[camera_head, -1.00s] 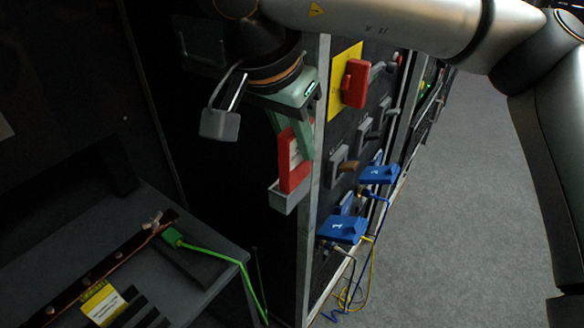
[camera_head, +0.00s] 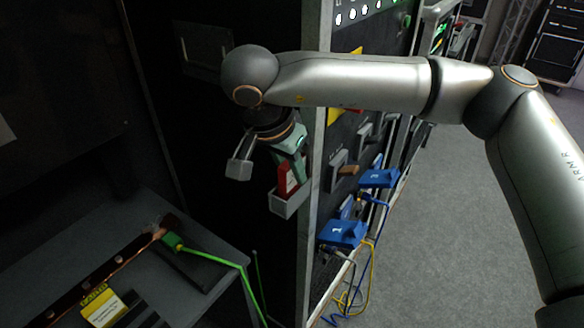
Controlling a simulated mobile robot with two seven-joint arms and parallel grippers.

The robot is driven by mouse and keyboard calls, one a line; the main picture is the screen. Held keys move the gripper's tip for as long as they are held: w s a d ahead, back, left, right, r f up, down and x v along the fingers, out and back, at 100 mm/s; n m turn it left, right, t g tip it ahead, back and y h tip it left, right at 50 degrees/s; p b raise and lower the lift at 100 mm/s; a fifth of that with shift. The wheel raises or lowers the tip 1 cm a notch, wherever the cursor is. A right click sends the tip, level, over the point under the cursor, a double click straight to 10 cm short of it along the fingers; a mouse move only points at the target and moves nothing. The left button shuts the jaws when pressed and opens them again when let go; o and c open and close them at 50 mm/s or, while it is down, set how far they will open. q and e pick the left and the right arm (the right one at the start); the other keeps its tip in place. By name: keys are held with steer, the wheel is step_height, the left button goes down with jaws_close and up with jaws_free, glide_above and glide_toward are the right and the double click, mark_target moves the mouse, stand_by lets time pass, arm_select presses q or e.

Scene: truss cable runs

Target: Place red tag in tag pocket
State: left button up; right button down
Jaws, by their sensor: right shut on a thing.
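The red tag (camera_head: 283,179) is upright at the grey tag pocket (camera_head: 283,206), which sits on the dark cabinet side by the front metal post. The tag's lower end is behind the pocket's front wall, so it appears to be inside; how deep it sits is hidden. My right gripper (camera_head: 296,174), with pale green fingers, reaches down from above and is shut on the tag. The fingers cover the tag's right part. My left gripper is not in view.
Blue numbered blocks (camera_head: 343,233) with blue and yellow cables stick out from the cabinet front right of the post. A grey shelf (camera_head: 205,282) with a green cable (camera_head: 215,255) is at lower left. The floor (camera_head: 440,250) at right is clear.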

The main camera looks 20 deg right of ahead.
steer(key=shift+f, duration=0.15)
steer(key=c, duration=0.8)
jaws_free()
steer(key=shift+o, duration=0.2)
steer(key=shift+r, duration=0.3)
steer(key=v, duration=1.1)
steer(key=shift+a+r, duration=0.15)
steer(key=shift+r, duration=0.25)
steer(key=shift+s, duration=0.1)
